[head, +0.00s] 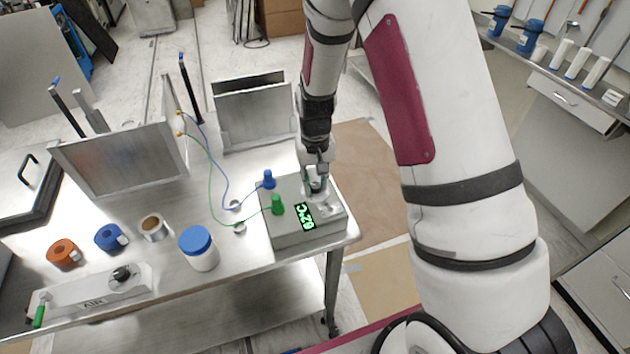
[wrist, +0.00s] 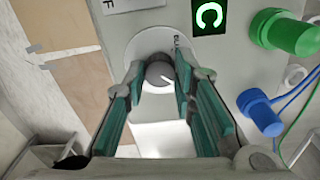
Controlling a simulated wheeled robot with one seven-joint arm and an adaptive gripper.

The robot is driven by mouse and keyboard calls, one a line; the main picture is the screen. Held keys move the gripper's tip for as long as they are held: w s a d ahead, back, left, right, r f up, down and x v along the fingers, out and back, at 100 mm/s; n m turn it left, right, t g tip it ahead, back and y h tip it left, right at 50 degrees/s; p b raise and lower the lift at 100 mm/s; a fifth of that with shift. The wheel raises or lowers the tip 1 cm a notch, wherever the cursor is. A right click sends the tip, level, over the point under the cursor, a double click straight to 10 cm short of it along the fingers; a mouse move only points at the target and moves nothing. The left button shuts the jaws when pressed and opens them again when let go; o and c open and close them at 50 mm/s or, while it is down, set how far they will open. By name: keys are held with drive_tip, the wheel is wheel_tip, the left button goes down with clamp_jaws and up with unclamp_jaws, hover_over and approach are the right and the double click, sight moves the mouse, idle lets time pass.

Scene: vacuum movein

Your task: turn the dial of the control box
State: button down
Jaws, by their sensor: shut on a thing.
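The control box (head: 296,233) is a grey box at the right end of the metal table. The dial (wrist: 159,74) is a round grey knob with a white mark, seen on the box's top in the wrist view. My gripper (head: 317,184) comes down from above onto the box. In the wrist view its teal-padded fingers (wrist: 160,84) sit on both sides of the dial and are shut on it. In the head view the gripper hides most of the dial.
Blue (head: 269,179) and green (head: 277,204) connectors with cables stand on the box beside my gripper. A blue-lidded white jar (head: 198,248), tape rolls (head: 109,238) and an AIR valve panel (head: 95,293) lie left. Metal panels stand behind.

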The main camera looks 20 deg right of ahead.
drive_tip(key=shift+m, duration=0.4)
drive_tip(key=c, duration=1.3)
unclamp_jaws()
drive_tip(key=shift+c, duration=0.2)
drive_tip(key=shift+r, duration=0.15)
wheel_tip(320, 180, up, 12)
wheel_tip(320, 180, up, 9)
drive_tip(key=t, duration=0.1)
hover_over(315, 185)
drive_tip(key=s, duration=0.4)
drive_tip(key=s+r+n+t, duration=0.1)
drive_tip(key=s+r+t, duration=0.1)
drive_tip(key=s+r, duration=0.4)
drive_tip(key=s+r+n+t, duration=0.1)
drive_tip(key=s+r, duration=0.4)
drive_tip(key=s, duration=0.9)
drive_tip(key=shift+r+t, duration=0.4)
drive_tip(key=shift+t, duration=0.4)
